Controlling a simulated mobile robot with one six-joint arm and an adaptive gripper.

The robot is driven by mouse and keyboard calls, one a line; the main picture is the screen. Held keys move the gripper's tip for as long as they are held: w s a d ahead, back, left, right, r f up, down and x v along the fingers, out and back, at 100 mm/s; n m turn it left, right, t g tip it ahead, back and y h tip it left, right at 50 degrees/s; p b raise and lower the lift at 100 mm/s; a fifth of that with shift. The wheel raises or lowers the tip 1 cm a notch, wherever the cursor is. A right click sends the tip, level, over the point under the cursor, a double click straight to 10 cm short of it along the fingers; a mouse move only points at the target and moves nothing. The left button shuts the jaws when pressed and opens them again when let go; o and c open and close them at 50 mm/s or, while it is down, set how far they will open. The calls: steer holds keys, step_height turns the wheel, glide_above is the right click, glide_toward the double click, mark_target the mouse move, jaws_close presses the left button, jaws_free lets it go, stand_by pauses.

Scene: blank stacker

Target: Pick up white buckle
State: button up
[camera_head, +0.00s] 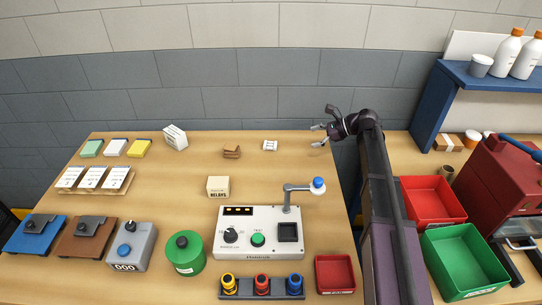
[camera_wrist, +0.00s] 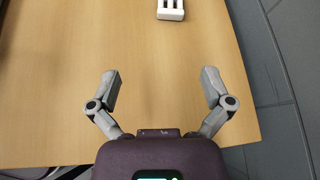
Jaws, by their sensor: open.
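The white buckle (camera_head: 270,145) lies flat on the wooden table near its back edge in the head view. It is a small white frame with slots, and it also shows at the top of the wrist view (camera_wrist: 171,9), partly cut off by the picture edge. My gripper (camera_head: 318,135) is to the right of the buckle in the head view, apart from it. In the wrist view my gripper (camera_wrist: 162,88) has its two fingers spread wide, with only bare table between them.
A brown holder (camera_head: 232,152) lies left of the buckle, and a white box (camera_head: 175,137) stands further left. The table right around the buckle is clear. A grey wall rises behind.

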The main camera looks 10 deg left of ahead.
steer(key=shift+w+a+f+m+y+b, duration=0.2)
steer(key=shift+w+a+m+b, duration=0.1)
steer(key=shift+w, duration=0.15)
steer(key=shift+w+a+f+m+y+b, duration=0.1)
steer(key=shift+w+a+m+y+b, duration=0.15)
steer(key=shift+w, duration=0.2)
steer(key=shift+w+a+r, duration=0.1)
steer(key=shift+a+r, duration=0.05)
steer(key=shift+a, duration=0.05)
steer(key=b, duration=0.3)
glide_toward(274, 144)
steer(key=x, duration=0.3)
steer(key=shift+w+a, duration=0.15)
steer(key=shift+a, duration=0.65)
steer(key=shift+f, duration=0.2)
steer(key=shift+a+f+b, duration=0.4)
steer(key=shift+a+b, duration=0.15)
steer(key=shift+s+b+x, duration=0.2)
steer(key=shift+b+x, duration=0.55)
steer(key=shift+x, duration=1.2)
